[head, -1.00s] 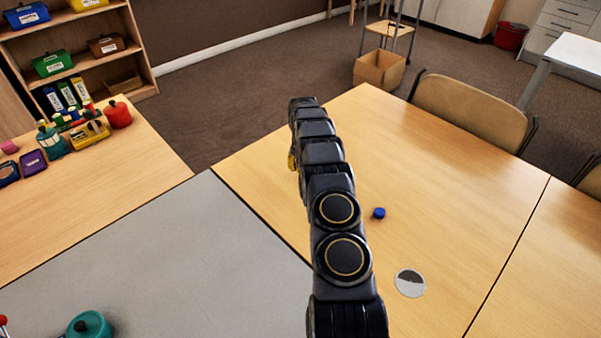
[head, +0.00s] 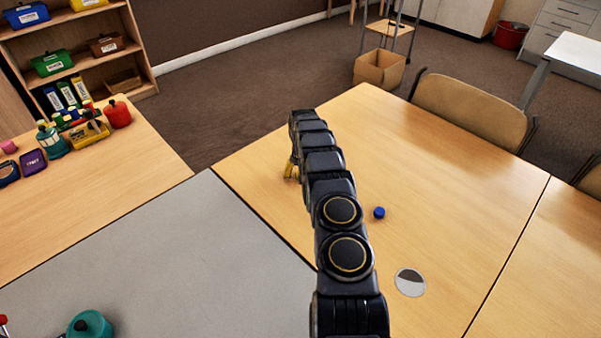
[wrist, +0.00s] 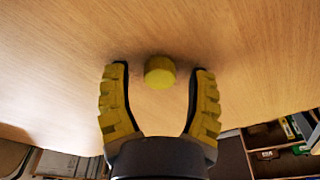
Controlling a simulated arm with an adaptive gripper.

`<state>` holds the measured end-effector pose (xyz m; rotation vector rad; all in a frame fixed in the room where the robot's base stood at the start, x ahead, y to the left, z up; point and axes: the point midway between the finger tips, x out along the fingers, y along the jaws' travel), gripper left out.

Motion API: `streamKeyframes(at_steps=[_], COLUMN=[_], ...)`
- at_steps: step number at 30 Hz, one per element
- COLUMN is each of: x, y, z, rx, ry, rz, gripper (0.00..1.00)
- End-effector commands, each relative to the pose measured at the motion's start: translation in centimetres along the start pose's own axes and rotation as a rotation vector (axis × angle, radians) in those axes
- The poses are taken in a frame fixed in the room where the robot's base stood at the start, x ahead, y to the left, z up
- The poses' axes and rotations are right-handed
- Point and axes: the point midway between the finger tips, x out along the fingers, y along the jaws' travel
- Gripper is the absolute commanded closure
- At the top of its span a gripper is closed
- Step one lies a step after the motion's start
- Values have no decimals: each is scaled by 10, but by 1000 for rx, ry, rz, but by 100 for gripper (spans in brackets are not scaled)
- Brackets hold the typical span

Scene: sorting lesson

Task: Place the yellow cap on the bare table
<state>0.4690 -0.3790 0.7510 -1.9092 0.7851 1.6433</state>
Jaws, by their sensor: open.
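The yellow cap (wrist: 159,72) shows in the wrist view, resting on the bare wooden table (wrist: 60,60). It lies just beyond and between the fingertips of my gripper (wrist: 159,72), with a gap on each side. My gripper is open, its two yellow ribbed fingers spread and not touching the cap. In the head view my arm hides the cap, and only a bit of a yellow finger of my gripper (head: 290,169) shows left of the arm, low over the table (head: 440,190).
A blue cap (head: 379,213) and a round disc, partly dark (head: 410,282), lie on the table right of my arm. A grey surface (head: 190,260) adjoins at the left. A chair (head: 468,108) stands at the back edge. Much of the table's right side is clear.

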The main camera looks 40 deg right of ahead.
Motion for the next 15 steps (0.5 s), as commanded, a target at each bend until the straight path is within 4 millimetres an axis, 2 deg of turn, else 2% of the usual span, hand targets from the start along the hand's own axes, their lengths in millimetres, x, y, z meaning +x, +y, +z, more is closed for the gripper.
streamKeyframes(at_steps=[5, 15], x=[-14, -80], y=[0, 0], z=[0, -1], rx=[0, 1], ry=[-1, 2], rz=[1, -1], gripper=[43, 43])
